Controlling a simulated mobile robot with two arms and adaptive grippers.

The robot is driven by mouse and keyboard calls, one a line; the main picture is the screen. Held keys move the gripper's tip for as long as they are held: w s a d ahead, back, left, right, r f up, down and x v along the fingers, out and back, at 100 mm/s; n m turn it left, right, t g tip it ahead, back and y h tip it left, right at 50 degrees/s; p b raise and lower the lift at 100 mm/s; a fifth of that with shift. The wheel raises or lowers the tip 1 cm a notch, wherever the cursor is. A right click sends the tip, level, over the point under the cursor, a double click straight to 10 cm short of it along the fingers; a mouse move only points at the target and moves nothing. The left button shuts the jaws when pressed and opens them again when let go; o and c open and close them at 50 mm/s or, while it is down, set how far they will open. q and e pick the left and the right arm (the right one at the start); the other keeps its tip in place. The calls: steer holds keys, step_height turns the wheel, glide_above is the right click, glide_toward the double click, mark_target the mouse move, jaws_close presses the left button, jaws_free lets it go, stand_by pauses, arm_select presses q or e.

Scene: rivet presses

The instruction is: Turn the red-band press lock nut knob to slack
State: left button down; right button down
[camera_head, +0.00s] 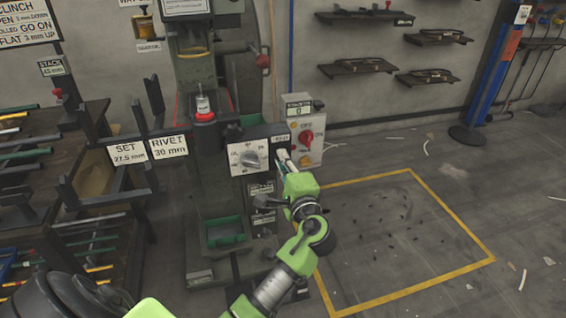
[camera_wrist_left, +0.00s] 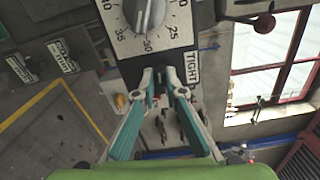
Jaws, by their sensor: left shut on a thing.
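How far the knob is turned cannot be seen. My right gripper is not in view.
A control box (camera_head: 306,135) with a red switch stands just right of the gripper. A rack of rods (camera_head: 75,190) is at the left, and a green tray (camera_head: 226,232) sits low on the press. The yellow-outlined floor area (camera_head: 400,235) at the right is open.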

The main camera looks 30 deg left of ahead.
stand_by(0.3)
arm_select(q)
steer(key=c, duration=2.1)
jaws_free()
steer(key=v, duration=1.2)
